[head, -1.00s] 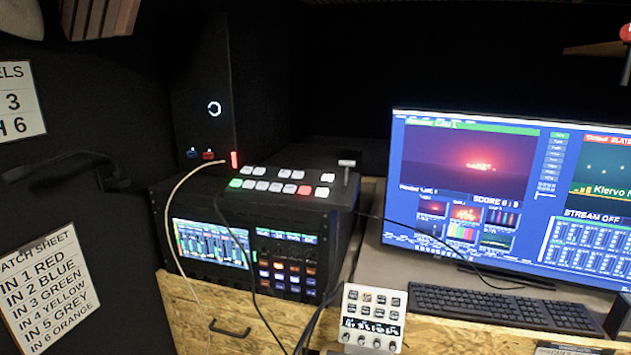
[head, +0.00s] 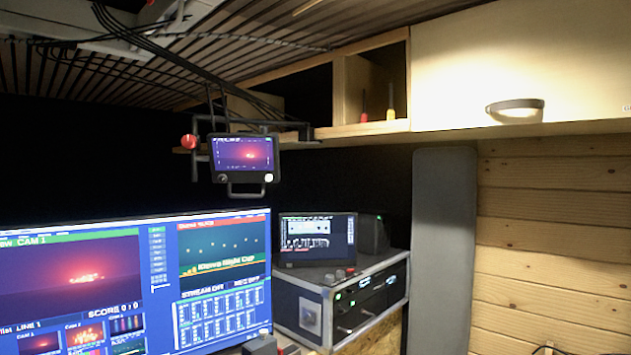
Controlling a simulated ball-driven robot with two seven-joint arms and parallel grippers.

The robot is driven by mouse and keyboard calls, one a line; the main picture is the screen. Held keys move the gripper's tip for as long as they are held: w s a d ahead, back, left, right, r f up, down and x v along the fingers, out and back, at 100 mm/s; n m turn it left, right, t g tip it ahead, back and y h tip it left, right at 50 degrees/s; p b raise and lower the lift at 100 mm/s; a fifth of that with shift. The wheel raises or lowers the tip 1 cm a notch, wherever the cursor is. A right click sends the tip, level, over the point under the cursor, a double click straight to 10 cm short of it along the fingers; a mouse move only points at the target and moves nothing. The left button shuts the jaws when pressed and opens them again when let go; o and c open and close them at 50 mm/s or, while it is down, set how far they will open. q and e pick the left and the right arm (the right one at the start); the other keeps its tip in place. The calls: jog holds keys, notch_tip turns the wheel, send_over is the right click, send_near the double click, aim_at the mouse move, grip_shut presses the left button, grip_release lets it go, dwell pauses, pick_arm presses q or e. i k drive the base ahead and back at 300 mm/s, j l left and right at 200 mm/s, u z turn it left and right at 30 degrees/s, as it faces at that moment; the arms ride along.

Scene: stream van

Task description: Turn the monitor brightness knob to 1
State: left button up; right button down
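A small black monitor (head: 244,154) hangs from a bracket under the ceiling, left of the middle of the head view. Its lit screen shows a red-purple picture. A dark round knob (head: 223,178) is at its lower left corner. A lighter round control (head: 268,178) is at its lower right corner. Any scale marks or numbers by them are too small to read, and I cannot tell which one is for brightness. A handle (head: 246,191) hangs below the monitor. Neither of my grippers is in view.
A large lit display (head: 130,285) stands below left. A flight case (head: 310,312) carries a small screen (head: 318,240). A red ball-shaped knob (head: 188,142) sits left of the hanging monitor. Cables (head: 165,55) run along the ceiling. A cupboard (head: 500,70) is at the upper right.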

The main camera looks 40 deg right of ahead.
aim_at(222, 179)
jog(key=z, duration=0.75)
